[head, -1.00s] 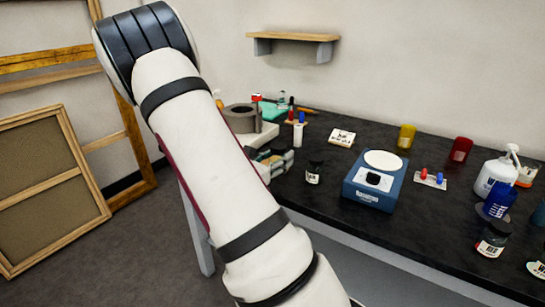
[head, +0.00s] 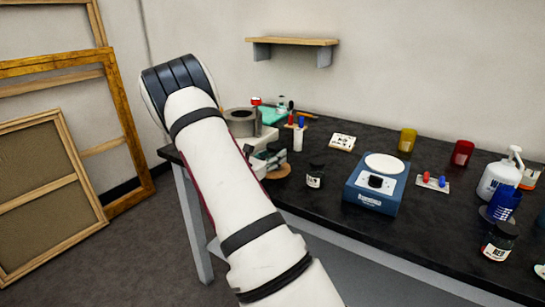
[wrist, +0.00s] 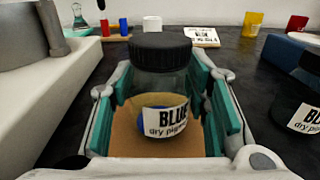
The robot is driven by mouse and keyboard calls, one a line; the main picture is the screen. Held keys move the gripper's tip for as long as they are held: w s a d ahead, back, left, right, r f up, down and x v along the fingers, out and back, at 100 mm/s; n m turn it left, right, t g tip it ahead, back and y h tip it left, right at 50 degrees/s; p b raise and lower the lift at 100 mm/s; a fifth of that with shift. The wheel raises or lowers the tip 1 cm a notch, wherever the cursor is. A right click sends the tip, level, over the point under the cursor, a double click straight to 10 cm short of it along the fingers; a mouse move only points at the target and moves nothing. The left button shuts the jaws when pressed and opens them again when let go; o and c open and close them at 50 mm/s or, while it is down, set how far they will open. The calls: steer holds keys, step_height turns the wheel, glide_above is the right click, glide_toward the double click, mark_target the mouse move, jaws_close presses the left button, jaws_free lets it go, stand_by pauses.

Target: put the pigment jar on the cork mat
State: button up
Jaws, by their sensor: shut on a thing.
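The pigment jar (wrist: 160,85) has a black lid, clear walls and a white label reading "BLUE dry pigment". It stands upright between the teal-padded fingers of my gripper (wrist: 165,115), which is shut on it. The round brown cork mat (wrist: 125,138) shows directly beneath and around the jar in the wrist view. Whether the jar's base touches the mat is hard to tell. In the head view, my gripper (head: 268,160) is at the table's left part, over the cork mat (head: 284,172), and the held jar is mostly hidden.
A second dark-lidded jar (head: 315,176) stands just right of the mat, and its label also shows in the wrist view (wrist: 305,118). A blue scale (head: 372,195) stands farther right. A grey-white device (head: 240,122) with a round ring is close on the left.

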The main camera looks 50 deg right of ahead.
steer(key=shift+f, duration=0.1)
steer(key=o, duration=1.3)
